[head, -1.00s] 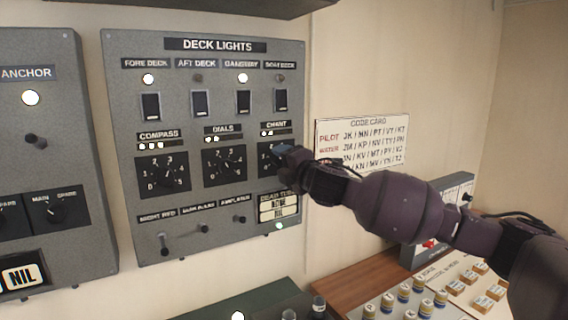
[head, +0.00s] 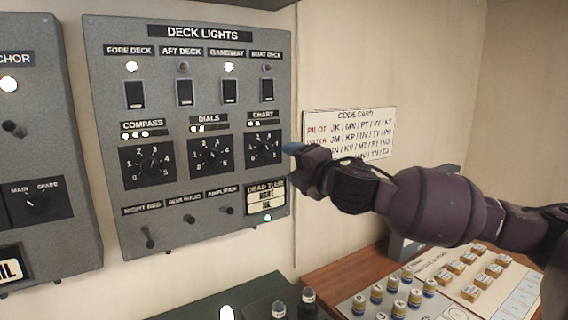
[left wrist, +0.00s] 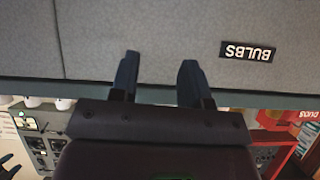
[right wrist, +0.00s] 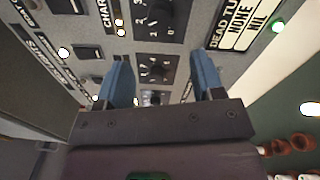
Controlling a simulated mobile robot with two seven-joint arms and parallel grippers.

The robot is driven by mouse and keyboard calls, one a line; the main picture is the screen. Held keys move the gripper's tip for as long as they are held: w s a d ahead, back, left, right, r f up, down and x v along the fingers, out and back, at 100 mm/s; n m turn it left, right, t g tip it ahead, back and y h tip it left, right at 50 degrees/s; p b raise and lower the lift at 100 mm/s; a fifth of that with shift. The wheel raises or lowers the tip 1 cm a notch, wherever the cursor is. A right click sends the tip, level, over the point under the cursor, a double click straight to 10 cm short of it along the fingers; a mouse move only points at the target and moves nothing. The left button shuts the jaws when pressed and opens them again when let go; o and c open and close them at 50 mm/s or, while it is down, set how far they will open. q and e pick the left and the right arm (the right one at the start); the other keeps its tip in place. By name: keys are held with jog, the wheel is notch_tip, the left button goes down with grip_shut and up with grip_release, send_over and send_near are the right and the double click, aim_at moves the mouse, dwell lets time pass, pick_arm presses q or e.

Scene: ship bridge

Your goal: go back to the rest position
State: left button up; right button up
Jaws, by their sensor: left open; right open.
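My left gripper is out of the head view. In the left wrist view the left gripper (left wrist: 158,75) has its dark fingers apart and empty, before a grey surface with a BULBS label (left wrist: 247,51).
A code card (head: 350,132) hangs on the wall behind my right arm. Below stand a wooden desk (head: 335,277) with several labelled knobs (head: 400,290) and blocks (head: 470,270). An anchor panel (head: 40,130) is at the left. Open air lies between the panel and the desk.

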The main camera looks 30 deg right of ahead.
jog(key=shift+s, duration=0.65)
jog(key=s+a+f+m+g+h, duration=0.1)
jog(key=s+a+f+m+g, duration=0.3)
jog(key=f, duration=0.9)
jog(key=s+d+f+m+g+h, duration=0.1)
jog(key=s+f+m+g+h, duration=0.1)
jog(key=s+f+m, duration=0.8)
jog(key=s+a+f+m+g, duration=0.2)
jog(key=s+f+m+g, duration=0.2)
jog(key=s+f, duration=0.55)
jog(key=s+a+f+m+g, duration=0.2)
jog(key=s+f+m+g, duration=0.25)
jog(key=s+f, duration=0.45)
jog(key=w+f+n+t, duration=0.1)
jog(key=w+f+t, duration=0.2)
jog(key=f+t, duration=0.1)
jog(key=w+f+t+y, duration=0.1)
jog(key=w+f+t, duration=0.2)
jog(key=f, duration=0.3)
jog(key=shift+f+n+t, duration=0.25)
jog(key=shift+n+t, duration=0.1)
jog(key=shift+d, duration=0.1)
jog(key=shift+c, duration=0.2)
